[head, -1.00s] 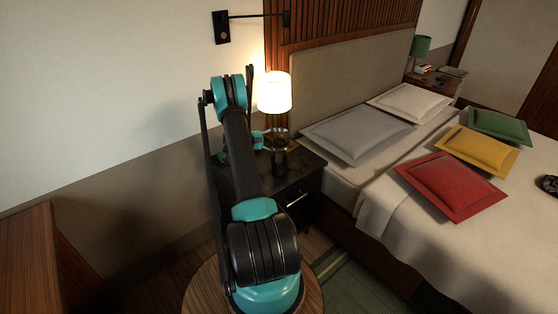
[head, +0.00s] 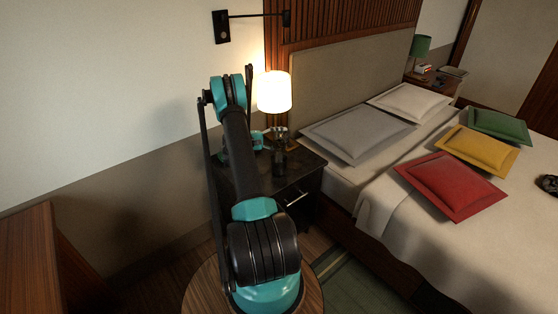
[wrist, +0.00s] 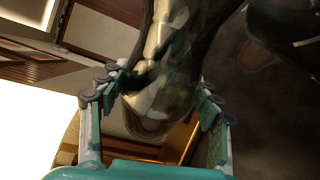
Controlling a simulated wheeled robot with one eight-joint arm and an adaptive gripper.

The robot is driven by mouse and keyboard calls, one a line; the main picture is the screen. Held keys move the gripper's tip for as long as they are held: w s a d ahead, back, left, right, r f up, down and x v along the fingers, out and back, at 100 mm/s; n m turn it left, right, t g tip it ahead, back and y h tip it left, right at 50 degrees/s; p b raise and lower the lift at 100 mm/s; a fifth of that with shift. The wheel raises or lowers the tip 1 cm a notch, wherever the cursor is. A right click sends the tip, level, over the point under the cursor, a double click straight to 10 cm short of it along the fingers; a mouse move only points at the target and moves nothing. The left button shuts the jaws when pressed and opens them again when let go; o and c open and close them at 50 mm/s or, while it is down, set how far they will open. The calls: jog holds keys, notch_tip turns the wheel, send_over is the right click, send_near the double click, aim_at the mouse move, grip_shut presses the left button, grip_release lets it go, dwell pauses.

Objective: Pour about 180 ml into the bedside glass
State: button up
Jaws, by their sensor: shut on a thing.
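My gripper (head: 264,139) is above the dark nightstand (head: 309,162), just below the lit lamp, and partly hidden by my arm. In the wrist view its two teal fingers (wrist: 160,98) are shut around a clear, glassy vessel (wrist: 165,62), which looks tilted. The vessel shows small in the head view (head: 280,133). Right below it a dark upright shape (head: 278,161) stands on the nightstand; I cannot tell whether it is the bedside glass. The liquid level and any stream cannot be made out.
The lit lamp (head: 274,92) stands close behind my gripper and shows as a bright white area (wrist: 35,125) in the wrist view. The bed with a grey pillow (head: 358,133) is to the right. A wooden cabinet (head: 28,262) is at the lower left.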

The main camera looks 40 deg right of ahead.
jog(key=shift+r+m+h+p, duration=0.3)
jog(key=shift+r+m+p, duration=0.4)
jog(key=shift+r+m, duration=0.2)
dwell(3.4)
jog(key=shift+w+d+f+n+y, duration=0.15)
jog(key=shift+f+n+y, duration=0.1)
jog(key=shift+f+n, duration=0.3)
jog(key=shift+w+d+f+n+y, duration=0.15)
jog(key=shift+f+n+y, duration=0.1)
jog(key=shift+f+n, duration=0.25)
jog(key=shift+w+d+f+n, duration=0.15)
jog(key=shift+f+n, duration=0.15)
jog(key=shift+n, duration=0.25)
jog(key=shift+s+a+r+n+g+y, duration=0.1)
jog(key=shift+s+a+n+g+y, duration=0.05)
jog(key=shift+n+y, duration=0.3)
jog(key=shift+s+a+r+n+g+y, duration=0.15)
jog(key=shift+n+y, duration=0.2)
jog(key=shift+n, duration=0.2)
jog(key=shift+f, duration=0.1)
